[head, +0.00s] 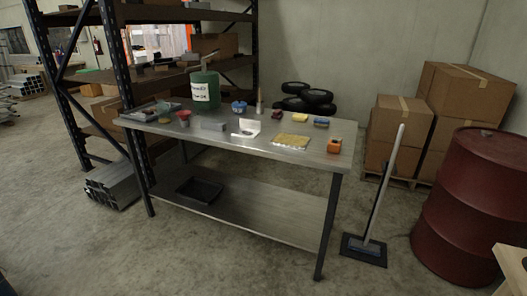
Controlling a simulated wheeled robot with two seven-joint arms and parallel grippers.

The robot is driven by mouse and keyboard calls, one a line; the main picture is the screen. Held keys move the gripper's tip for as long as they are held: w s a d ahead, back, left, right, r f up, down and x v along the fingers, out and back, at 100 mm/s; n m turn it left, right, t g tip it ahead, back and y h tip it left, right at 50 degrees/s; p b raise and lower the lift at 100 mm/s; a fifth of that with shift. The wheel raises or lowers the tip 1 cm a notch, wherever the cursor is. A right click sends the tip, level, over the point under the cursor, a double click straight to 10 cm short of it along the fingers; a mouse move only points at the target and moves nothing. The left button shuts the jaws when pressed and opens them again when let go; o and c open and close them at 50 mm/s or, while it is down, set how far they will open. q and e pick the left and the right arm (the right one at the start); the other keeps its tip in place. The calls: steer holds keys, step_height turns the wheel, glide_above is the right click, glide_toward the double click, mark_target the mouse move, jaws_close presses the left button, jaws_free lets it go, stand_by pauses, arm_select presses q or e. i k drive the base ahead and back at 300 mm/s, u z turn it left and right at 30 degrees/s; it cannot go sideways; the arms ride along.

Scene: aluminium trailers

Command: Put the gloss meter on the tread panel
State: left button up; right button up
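A steel workbench (215,142) stands ahead of me with small items on its top. A small orange block-shaped device (334,145) with a dark spot sits near the bench's right front corner; it looks like the gloss meter, but it is too small to be sure. A flat yellowish panel with a bright silvery edge (291,142) lies left of it, apart from it; it may be the tread panel, though its surface pattern is unclear. Neither of my grippers is in the head view.
A broom (384,190), red drum (470,205) and cardboard boxes (396,120) stand right. Floor is clear in front.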

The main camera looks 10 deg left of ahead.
mark_target(291, 139)
steer(key=u, duration=0.5)
steer(key=k, duration=0.7)
steer(key=u, duration=1)
steer(key=i, duration=2.55)
steer(key=z, duration=1.55)
steer(key=i, duration=0.8)
steer(key=z, duration=0.85)
